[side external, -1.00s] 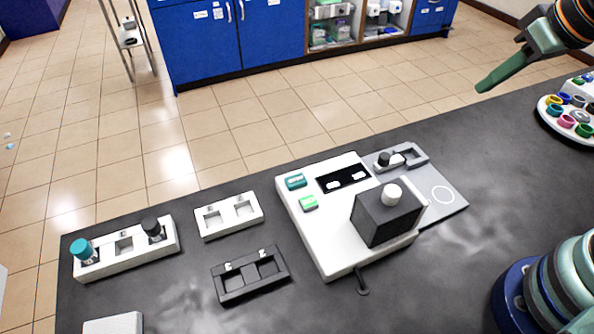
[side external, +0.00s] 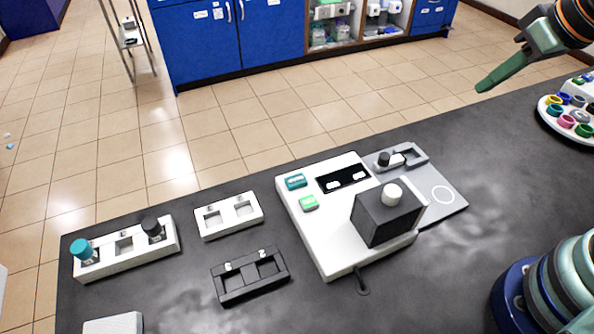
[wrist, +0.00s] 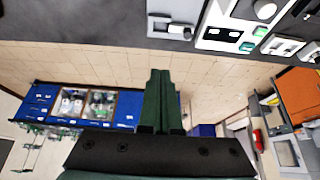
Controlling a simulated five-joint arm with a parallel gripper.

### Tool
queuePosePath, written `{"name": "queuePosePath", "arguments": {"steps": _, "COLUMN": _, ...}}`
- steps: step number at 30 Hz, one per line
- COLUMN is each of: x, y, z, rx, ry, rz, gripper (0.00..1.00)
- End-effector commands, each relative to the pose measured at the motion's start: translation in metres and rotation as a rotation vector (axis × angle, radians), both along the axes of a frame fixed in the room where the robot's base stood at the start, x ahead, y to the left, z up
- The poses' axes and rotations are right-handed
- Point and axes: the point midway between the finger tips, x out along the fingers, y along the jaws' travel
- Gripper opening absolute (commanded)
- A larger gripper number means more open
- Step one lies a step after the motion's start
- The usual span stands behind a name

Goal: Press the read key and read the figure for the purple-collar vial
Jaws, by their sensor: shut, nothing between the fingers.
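A white reader (side external: 300,222) stands mid-bench with a dark display (side external: 343,178), a teal key (side external: 296,181) and a green key (side external: 309,202). I cannot tell which is the read key, and the display's marks are too small to read. A dark block with a white knob (side external: 392,194) sits on the reader. My gripper (side external: 483,88) is shut and empty, high and well right of the reader; its green fingers show in the wrist view (wrist: 160,75). A teal-capped vial (side external: 82,250) and a dark-capped vial (side external: 153,229) stand in a white rack. I see no purple collar.
A small white rack (side external: 228,217) and a dark rack (side external: 250,276) lie left of the reader. A grey plate (side external: 447,182) with a ring mark adjoins its right side. A round tray (side external: 546,118) of coloured rings is at far right. The bench between is clear.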

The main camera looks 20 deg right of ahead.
Motion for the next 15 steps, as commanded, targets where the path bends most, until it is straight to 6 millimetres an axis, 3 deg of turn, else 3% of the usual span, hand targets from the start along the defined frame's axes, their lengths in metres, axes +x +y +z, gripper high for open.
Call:
{"name": "queuePosePath", "arguments": {"steps": 5, "x": 0.012, "y": 0.011, "z": -0.003, "rx": 0.019, "ry": -0.012, "rz": 0.000, "gripper": 0.00}}
{"name": "queuePosePath", "arguments": {"steps": 8, "x": 0.029, "y": 0.027, "z": -0.007, "rx": 0.050, "ry": -0.031, "rz": -0.002, "gripper": 0.00}}
{"name": "queuePosePath", "arguments": {"steps": 15, "x": 0.076, "y": 0.088, "z": -0.026, "rx": 0.167, "ry": -0.090, "rz": -0.016, "gripper": 0.00}}
